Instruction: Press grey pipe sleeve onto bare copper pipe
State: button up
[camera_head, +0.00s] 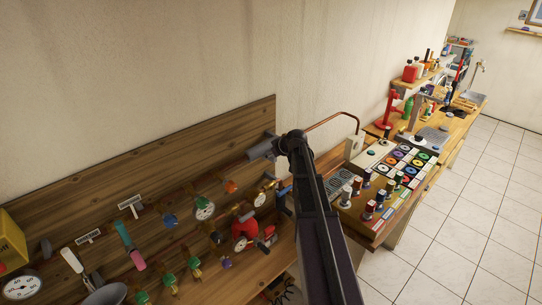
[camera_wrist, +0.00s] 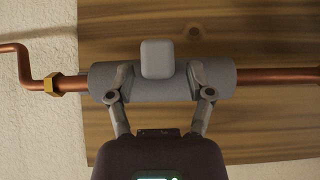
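The grey pipe sleeve (camera_wrist: 225,80) lies in line with the copper pipe (camera_wrist: 285,78) in the wrist view and covers a stretch of it. I cannot tell whether it is fully seated. A light grey rounded block (camera_wrist: 157,58) stands out from the sleeve's middle. My gripper (camera_wrist: 161,80) has its fingers spread, one on each side of the block, with gaps between. The fingertips overlap the sleeve's surface; contact is unclear. In the head view the sleeve (camera_head: 262,150) shows left of my gripper (camera_head: 284,143), and the copper pipe (camera_head: 335,120) bends away to the right.
A brass nut (camera_wrist: 53,83) sits on the pipe just left of the sleeve. A wooden backboard (camera_head: 150,170) carries valves and gauges. A bench with a panel of colored discs (camera_head: 405,165) stands to the right. The tiled floor (camera_head: 470,215) is clear.

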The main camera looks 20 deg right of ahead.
jog(key=shift+s, duration=0.2)
jog(key=s+d, duration=0.3)
jog(key=s, duration=0.5)
dwell(0.5)
jog(key=shift+s, duration=0.1)
dwell(0.9)
jog(key=s+a+f+m+g+h+b, duration=0.3)
jog(key=s+a+f+g+b, duration=0.5)
jog(key=s+a+f+b, duration=1)
jog(key=s+a+f+m, duration=0.1)
jog(key=s+a+f, duration=0.2)
jog(key=a+f, duration=0.2)
jog(key=shift+s+a+f, duration=0.15)
jog(key=shift+a+f, duration=0.2)
jog(key=shift+a, duration=0.5)
jog(key=shift+c, duration=0.9)
